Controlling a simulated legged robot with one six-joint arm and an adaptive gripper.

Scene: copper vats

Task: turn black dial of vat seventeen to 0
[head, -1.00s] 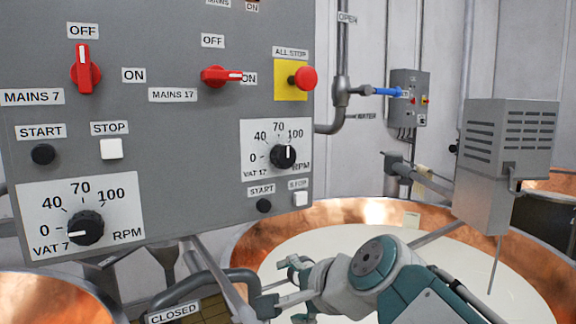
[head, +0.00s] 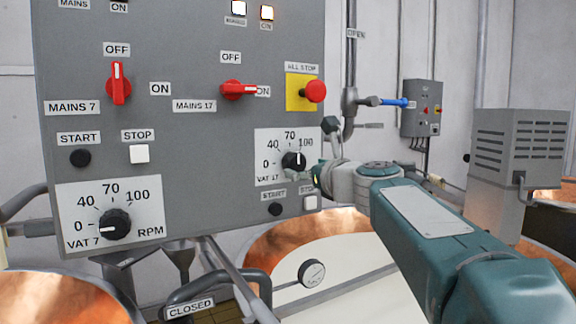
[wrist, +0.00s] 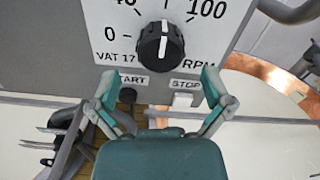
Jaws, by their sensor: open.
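The black dial of vat 17 (head: 293,161) sits on a white scale plate on the grey panel. Its white mark points nearly straight up, near 70, in the wrist view (wrist: 161,42). My gripper (head: 318,152) is at the right side of this dial in the head view and partly overlaps its plate. In the wrist view my gripper (wrist: 158,82) is open and empty. Its two fingers are spread wide to either side, below the dial in the picture, and do not touch it. The 70 label is cut off there.
The black start button (head: 275,209) and white stop button (head: 310,202) are just below the plate. The red mains 17 switch (head: 238,90) and red all-stop button (head: 315,91) are above. The vat 7 dial (head: 115,224) is at lower left. A copper vat (head: 270,240) stands below.

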